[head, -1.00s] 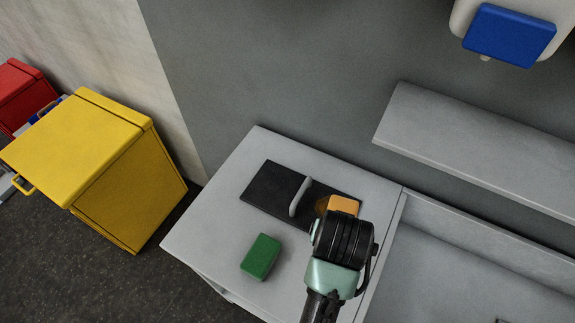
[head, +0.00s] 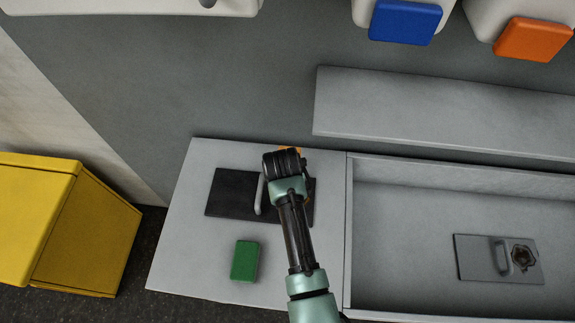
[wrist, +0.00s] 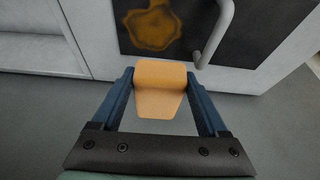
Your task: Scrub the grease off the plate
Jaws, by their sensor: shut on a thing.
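My gripper (head: 286,160) is shut on an orange sponge (wrist: 160,88), held between its blue fingers. Only a sliver of the sponge (head: 291,149) shows past the gripper in the head view, at the far side of a black plate (head: 232,190). The plate lies on the counter and has a light grey handle (head: 260,194). In the wrist view, a brown grease patch (wrist: 152,27) shows on the plate, beside the handle. The sponge is off the patch, near the plate's edge; whether it touches the plate I cannot tell. My arm hides the patch in the head view.
A green sponge (head: 244,261) lies on the counter (head: 180,262). A grey plate (head: 478,262) with a dark stain lies in the sunken basin (head: 400,230) at right. A wall shelf (head: 430,110), blue block (head: 405,22) and orange block (head: 533,40) are beyond; a yellow bin (head: 85,235) stands left.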

